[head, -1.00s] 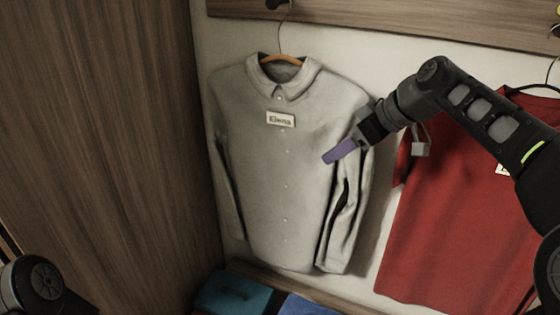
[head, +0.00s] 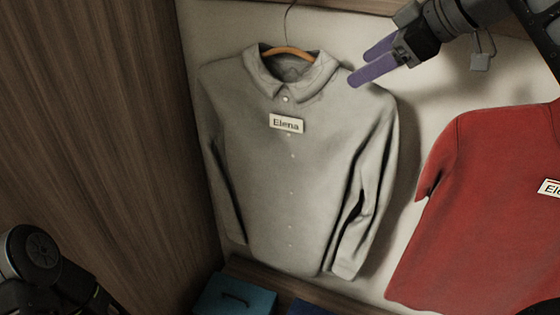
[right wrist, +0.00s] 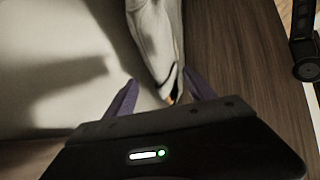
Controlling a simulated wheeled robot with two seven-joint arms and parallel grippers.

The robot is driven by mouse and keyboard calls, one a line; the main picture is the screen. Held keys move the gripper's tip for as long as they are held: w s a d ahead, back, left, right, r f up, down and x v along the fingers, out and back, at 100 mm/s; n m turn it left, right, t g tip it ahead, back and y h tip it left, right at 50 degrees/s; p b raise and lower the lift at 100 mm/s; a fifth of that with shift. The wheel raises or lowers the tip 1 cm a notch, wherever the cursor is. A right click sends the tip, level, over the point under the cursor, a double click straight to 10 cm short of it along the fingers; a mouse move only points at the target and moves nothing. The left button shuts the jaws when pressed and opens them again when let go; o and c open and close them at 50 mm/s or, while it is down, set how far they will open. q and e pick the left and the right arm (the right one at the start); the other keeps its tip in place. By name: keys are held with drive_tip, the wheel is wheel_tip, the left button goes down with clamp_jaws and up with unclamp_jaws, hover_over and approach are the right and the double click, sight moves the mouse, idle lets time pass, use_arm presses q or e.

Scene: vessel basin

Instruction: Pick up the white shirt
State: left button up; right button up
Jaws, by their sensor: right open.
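The white shirt (head: 300,185), greyish in this light, hangs upright on an orange hanger (head: 287,50) against the pale back wall. It has long sleeves and an "Elena" tag (head: 286,124) on the chest. My right gripper (head: 360,68), with purple fingers, is open beside the collar, above the shirt's right shoulder. In the right wrist view, part of the shirt (right wrist: 155,45) shows beyond and between the open fingers (right wrist: 158,80); contact cannot be told. My left gripper is out of view; only a joint of my left arm shows at lower left.
A red shirt (head: 490,200) hangs to the right. A brown wooden panel (head: 90,120) stands close on the left. A teal box (head: 235,297) sits below the white shirt. Bare wall (head: 425,110) shows between the two shirts.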

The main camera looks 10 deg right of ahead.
sight(339, 82)
drive_tip(key=shift+x, duration=1.1)
drive_tip(key=shift+s+a+f, duration=0.1)
drive_tip(key=shift+s, duration=0.05)
drive_tip(key=shift+w+a+f+p, duration=0.25)
drive_tip(key=shift+p, duration=0.2)
drive_tip(key=p+x, duration=0.1)
drive_tip(key=x, duration=0.2)
drive_tip(key=shift+w+a+f, duration=0.1)
drive_tip(key=shift+a+f, duration=0.05)
drive_tip(key=shift+a, duration=0.15)
drive_tip(key=shift+w+a+f, duration=0.1)
drive_tip(key=shift+w+f, duration=0.15)
drive_tip(key=shift+f, duration=0.05)
drive_tip(key=shift+c, duration=0.5)
